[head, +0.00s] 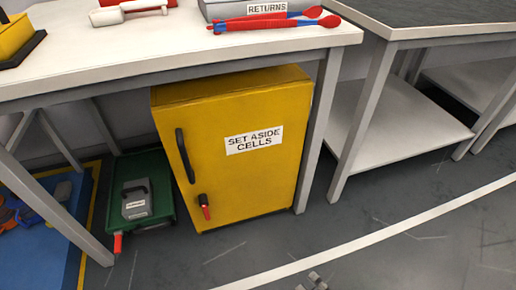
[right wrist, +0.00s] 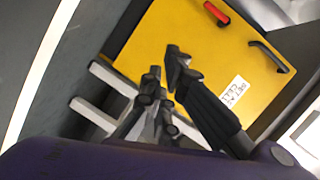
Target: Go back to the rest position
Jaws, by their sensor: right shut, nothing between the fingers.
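My right gripper (head: 314,283) just shows at the bottom edge of the head view, over the grey floor. In the right wrist view its dark fingers (right wrist: 168,80) are shut with nothing between them. Behind them in that view is the yellow cabinet (right wrist: 215,60), seen tilted. In the head view the cabinet (head: 240,185) stands under the white table with its door shut and a "SET ASIDE CELLS" label. The gripper is apart from the cabinet, in front of it and to the lower right. My left gripper is out of view.
The white table (head: 180,52) carries a grey "RETURNS" box (head: 242,8) and red and blue tools (head: 270,22). A green case (head: 136,200) and a blue mat (head: 72,235) lie left of the cabinet. Another bench (head: 410,120) stands right. The floor in front is clear.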

